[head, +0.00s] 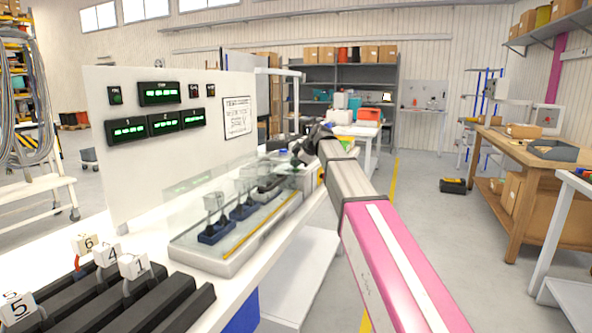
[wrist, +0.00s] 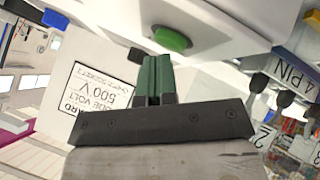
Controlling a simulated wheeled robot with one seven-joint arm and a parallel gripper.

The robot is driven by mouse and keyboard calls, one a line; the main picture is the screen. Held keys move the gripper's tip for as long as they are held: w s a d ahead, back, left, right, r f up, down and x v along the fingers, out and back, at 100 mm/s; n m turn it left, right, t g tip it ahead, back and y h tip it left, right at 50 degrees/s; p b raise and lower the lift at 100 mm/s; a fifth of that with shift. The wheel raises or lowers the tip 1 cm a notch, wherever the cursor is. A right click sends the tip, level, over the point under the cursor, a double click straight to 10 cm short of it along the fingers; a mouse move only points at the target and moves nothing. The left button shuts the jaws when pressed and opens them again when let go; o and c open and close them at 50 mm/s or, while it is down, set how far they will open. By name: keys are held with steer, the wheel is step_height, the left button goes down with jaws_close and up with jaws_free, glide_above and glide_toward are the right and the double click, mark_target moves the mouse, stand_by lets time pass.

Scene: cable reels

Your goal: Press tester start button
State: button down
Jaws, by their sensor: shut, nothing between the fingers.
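The green round button (wrist: 172,38) sits on a pale housing at the top of the wrist view. My gripper (wrist: 153,60) is shut and empty, its green fingers pressed together. The fingertips are just below and slightly left of the button in that view; I cannot tell whether they touch it. In the head view my gripper (head: 304,150) is at the far right end of the tester (head: 226,258), a bench unit with a clear cover. The button is not visible in the head view, where my arm and gripper cover that end.
A white panel (head: 150,175) with green displays stands behind the tester. Numbered black racks (head: 130,305) lie at the near left.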

steer(key=shift+f, duration=0.2)
steer(key=shift+r, duration=0.1)
stand_by(0.4)
steer(key=shift+r, duration=0.75)
steer(key=shift+r, duration=0.1)
steer(key=shift+r, duration=2.45)
